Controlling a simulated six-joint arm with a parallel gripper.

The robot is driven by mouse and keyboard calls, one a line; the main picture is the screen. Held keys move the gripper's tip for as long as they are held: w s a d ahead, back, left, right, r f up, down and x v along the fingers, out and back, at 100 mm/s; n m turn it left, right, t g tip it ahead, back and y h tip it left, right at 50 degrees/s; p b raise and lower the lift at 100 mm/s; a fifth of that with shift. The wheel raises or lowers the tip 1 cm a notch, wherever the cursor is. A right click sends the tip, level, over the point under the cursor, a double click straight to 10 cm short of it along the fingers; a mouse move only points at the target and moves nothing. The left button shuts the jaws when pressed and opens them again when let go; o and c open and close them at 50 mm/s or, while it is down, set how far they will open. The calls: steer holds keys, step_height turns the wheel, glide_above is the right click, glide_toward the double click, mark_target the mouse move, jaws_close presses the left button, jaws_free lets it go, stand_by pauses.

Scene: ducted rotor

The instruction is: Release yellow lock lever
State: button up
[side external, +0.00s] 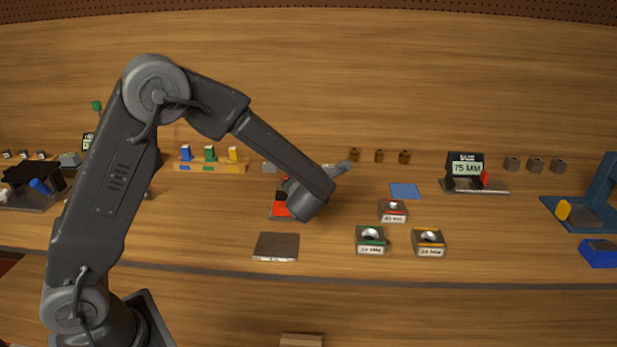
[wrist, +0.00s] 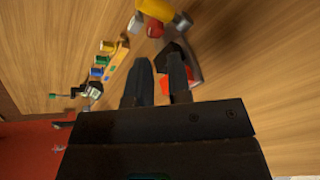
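A yellow part (wrist: 157,10) sits at the top of the wrist view, attached to or against a grey cylinder and beside a small red part. I cannot tell for sure that it is the lock lever. The grey cylinder (side external: 337,169) shows behind my wrist in the side view, where no yellow is visible on it. My gripper (wrist: 158,66) is open, with a narrow gap between its fingers and nothing clearly held. A dark block with a red base (wrist: 172,54) lies just beyond the right finger. In the side view my wrist hides the fingers and part of the red base (side external: 280,210).
A wooden rack (side external: 210,166) with blue, green and yellow pegs stands behind left. Labelled boxes (side external: 370,240) and a grey plate (side external: 276,246) lie in front.

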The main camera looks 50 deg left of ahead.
steer(key=d+f+m+y, duration=0.1)
steer(key=m, duration=0.1)
steer(key=d+f+m+y, duration=0.1)
steer(key=d+m, duration=0.1)
steer(key=d+f+m+y, duration=0.1)
steer(key=m, duration=0.1)
steer(key=shift+s+d+f+t+y, duration=0.15)
steer(key=shift+s+d+t+y, duration=0.15)
steer(key=shift+d+t, duration=0.1)
jaws_close()
steer(key=shift+s+d+f+m+y, duration=0.15)
steer(key=shift+d+m+y, duration=0.3)
steer(key=shift+m, duration=0.45)
steer(key=x, duration=1.3)
steer(key=shift+a, duration=0.25)
steer(key=shift+w+a, duration=0.1)
steer(key=shift+w, duration=0.2)
steer(key=shift+w+a+r+g+h, duration=0.3)
steer(key=shift+w+a+r+h, duration=0.15)
steer(key=shift+h, duration=0.2)
steer(key=shift+w+a+r, duration=0.2)
steer(key=shift+w+a, duration=0.75)
steer(key=shift+a, duration=0.05)
steer(key=shift+r, duration=0.1)
